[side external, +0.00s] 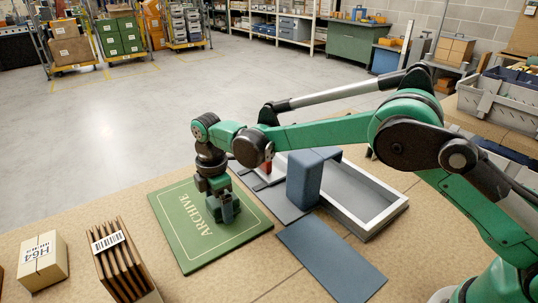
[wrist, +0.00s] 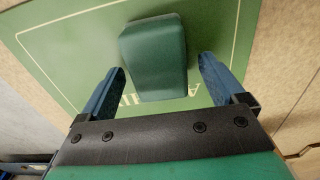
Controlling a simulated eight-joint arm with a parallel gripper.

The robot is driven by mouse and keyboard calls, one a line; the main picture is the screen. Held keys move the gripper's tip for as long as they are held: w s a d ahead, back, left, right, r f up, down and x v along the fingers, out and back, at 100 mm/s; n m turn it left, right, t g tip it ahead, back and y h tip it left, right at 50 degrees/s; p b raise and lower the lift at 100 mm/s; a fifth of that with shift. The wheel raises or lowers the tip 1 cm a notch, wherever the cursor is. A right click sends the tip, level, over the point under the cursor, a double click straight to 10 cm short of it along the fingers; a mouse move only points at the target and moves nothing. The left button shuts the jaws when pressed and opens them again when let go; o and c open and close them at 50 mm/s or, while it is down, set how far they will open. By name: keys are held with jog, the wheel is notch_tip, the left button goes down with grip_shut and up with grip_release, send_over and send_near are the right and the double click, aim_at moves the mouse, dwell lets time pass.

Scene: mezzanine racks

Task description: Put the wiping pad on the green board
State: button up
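The green board (side external: 180,235), marked ARCHIVE with a pale border, lies flat on the bench and fills much of the wrist view (wrist: 70,60). A dark green block, seemingly the wiping pad (wrist: 155,57), rests on the board over part of the lettering in the wrist view. My gripper (side external: 226,214) points down low over the board. In the wrist view its two blue fingers (wrist: 162,78) are apart, one on each side of the pad. Bare board shows between the right finger and the pad; the left fingertip is close to its edge. In the side view the pad is mostly hidden by my gripper.
A blue-grey block (side external: 305,180) stands right of the board, by a grey tray with a pale rim (side external: 375,222). A flat blue sheet (side external: 332,262) lies in front. A box marked H64 (side external: 42,258) and brown upright folders (side external: 120,262) stand at left.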

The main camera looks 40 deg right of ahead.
aim_at(218, 200)
notch_tip(218, 200, up, 11)
jog(key=s+d+r+m+t, duration=0.2)
jog(key=s+d+r+m, duration=0.1)
jog(key=d+r+m, duration=0.3)
jog(key=s+d+f+m+t, duration=0.2)
jog(key=s+d+m, duration=0.3)
jog(key=s+m, duration=0.1)
jog(key=s+d+f+m+t, duration=0.3)
jog(key=s+d+m, duration=0.2)
jog(key=s, duration=0.3)
jog(key=shift+s+m, duration=0.15)
jog(key=shift+m, duration=0.35)
